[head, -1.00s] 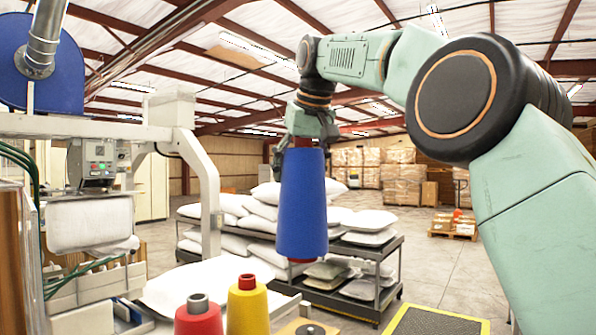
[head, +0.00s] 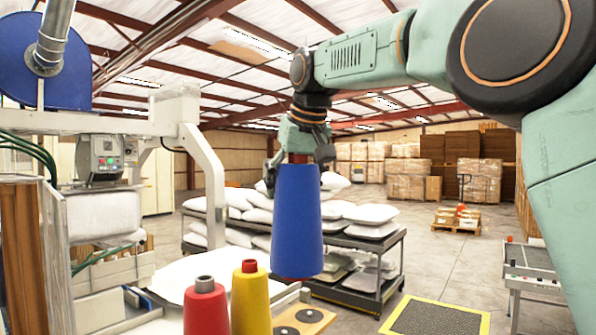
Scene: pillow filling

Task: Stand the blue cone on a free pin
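The blue cone (head: 297,222) hangs upright from my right gripper (head: 300,157), which is shut on the cone's dark red top end. The cone is in the air, above and a little left of a wooden board (head: 318,317) with dark round discs. The discs look bare, and I cannot make out pins standing on them. A red cone (head: 206,309) and a yellow cone (head: 250,300) stand to the left of the board's visible part. Their lower parts are cut off by the picture's bottom edge. My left gripper is not in view.
A dark cart (head: 362,297) stacked with white pillows (head: 370,214) stands behind the blue cone. A white machine (head: 105,210) with a blue disc stands at the left. A yellow-edged mat (head: 435,318) lies on open floor at the right.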

